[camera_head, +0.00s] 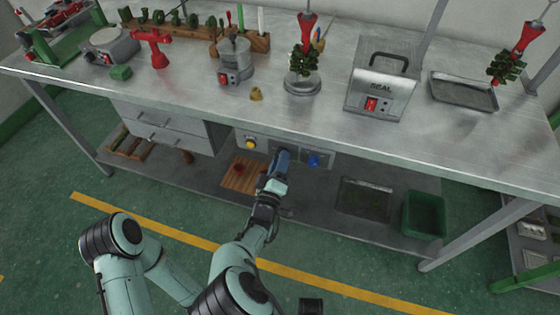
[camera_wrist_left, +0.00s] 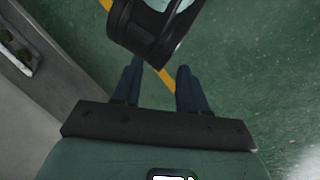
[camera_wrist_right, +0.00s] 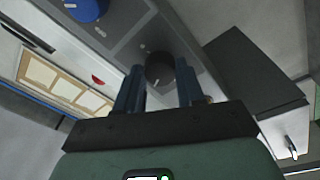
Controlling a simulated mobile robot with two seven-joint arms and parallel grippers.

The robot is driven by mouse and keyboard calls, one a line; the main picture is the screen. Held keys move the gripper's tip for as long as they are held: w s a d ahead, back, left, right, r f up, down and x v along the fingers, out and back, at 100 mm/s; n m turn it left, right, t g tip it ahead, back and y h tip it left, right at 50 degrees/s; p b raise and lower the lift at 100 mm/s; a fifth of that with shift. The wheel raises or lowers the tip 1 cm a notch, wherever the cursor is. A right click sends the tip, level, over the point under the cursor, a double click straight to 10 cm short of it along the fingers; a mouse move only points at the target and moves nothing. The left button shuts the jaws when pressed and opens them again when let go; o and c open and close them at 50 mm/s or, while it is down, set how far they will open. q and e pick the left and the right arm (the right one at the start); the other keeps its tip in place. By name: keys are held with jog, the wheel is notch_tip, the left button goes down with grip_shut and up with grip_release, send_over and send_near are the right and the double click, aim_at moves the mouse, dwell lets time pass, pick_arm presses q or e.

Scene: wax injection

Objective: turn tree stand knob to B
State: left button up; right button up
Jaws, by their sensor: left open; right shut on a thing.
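A control panel (camera_head: 263,147) hangs under the table's front edge. A dark round knob (camera_wrist_right: 160,69) with a small pale mark sits on it, between my right gripper's fingers (camera_wrist_right: 159,88) in the right wrist view. My right gripper (camera_head: 281,158) is shut on this knob; in the head view it hides the knob. A blue knob (camera_head: 314,161) is to its right and a yellow knob (camera_head: 250,143) to its left. I cannot read a letter at the dark knob. My left gripper (camera_wrist_left: 158,88) is open and empty above the floor in the left wrist view.
The metal table (camera_head: 200,104) carries a sealer (camera_head: 381,91), a tray (camera_head: 464,92), and a wax tree (camera_head: 303,62) on a round base. Drawers (camera_head: 160,130) hang left of the panel. A lower shelf holds a wooden rack (camera_head: 240,174) and a green bin (camera_head: 424,213).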

pick_arm(q)
jog(key=w+a+f+y+b, duration=0.1)
jog(key=w+a+f+b, duration=0.2)
jog(key=f, duration=0.3)
jog(key=shift+w+a+n+t+b, duration=0.15)
jog(key=shift+w+n+t+b, duration=0.2)
jog(key=shift+b, duration=0.5)
pick_arm(e)
jog(key=shift+w+a+r+m+g+h, duration=0.1)
jog(key=shift+m+g+h, duration=0.2)
jog(key=shift+m, duration=3.85)
jog(key=shift+w+a+r+m+g+h, duration=0.2)
jog(key=shift+m+h, duration=0.25)
jog(key=shift+m, duration=3.75)
jog(key=shift+s+r+m+g+h, duration=0.1)
jog(key=shift+m+g+h, duration=0.25)
jog(key=shift+m, duration=3.8)
pick_arm(q)
jog(key=shift+s, duration=0.15)
pick_arm(e)
jog(key=o, duration=1)
jog(key=shift+f, duration=0.1)
jog(key=shift+o, duration=0.2)
